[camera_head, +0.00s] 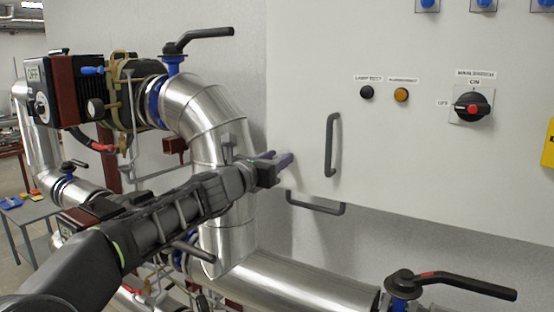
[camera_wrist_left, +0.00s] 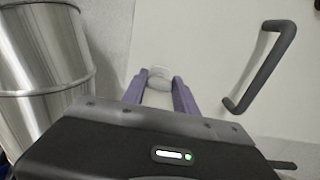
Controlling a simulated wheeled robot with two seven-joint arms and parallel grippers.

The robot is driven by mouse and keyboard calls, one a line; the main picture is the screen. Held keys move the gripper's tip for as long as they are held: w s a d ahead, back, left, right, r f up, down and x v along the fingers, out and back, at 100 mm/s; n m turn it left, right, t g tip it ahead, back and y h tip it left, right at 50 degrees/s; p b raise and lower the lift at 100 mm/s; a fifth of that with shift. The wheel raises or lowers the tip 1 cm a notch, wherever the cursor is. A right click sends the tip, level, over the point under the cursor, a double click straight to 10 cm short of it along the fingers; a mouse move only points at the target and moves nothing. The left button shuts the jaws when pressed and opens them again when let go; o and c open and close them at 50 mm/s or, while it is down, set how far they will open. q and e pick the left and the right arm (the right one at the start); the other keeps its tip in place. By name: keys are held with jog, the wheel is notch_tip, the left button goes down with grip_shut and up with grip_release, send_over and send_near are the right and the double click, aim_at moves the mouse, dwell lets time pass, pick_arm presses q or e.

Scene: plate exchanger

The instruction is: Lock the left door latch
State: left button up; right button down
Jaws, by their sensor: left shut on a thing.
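The white cabinet door (camera_head: 400,150) fills the right of the head view. A small pale round latch (camera_wrist_left: 158,82) shows in the wrist view near the door's left edge, between the fingertips of my left gripper (camera_head: 285,160). In the wrist view the purple fingers (camera_wrist_left: 160,88) are shut on this latch. The gripper hides the latch in the head view, and I cannot tell its exact turn. My right gripper is not in view.
A dark vertical door handle (camera_head: 333,145) is right of the gripper. It also shows in the wrist view (camera_wrist_left: 262,65). Another grey handle (camera_head: 315,206) sits below. Shiny pipes (camera_head: 205,110) stand close on the left. A black valve lever (camera_head: 465,284) is at lower right.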

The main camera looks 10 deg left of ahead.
pick_arm(q)
jog(key=shift+m, duration=0.5)
grip_shut()
jog(key=m+b, duration=0.2)
jog(key=m, duration=0.3)
jog(key=m+b, duration=0.1)
jog(key=m, duration=0.5)
jog(key=m+b, duration=0.2)
jog(key=m, duration=0.4)
jog(key=shift+s+d+f+b, duration=0.1)
jog(key=shift+d+f+b, duration=0.15)
jog(key=shift+f+b, duration=0.1)
jog(key=o, duration=1.2)
grip_release()
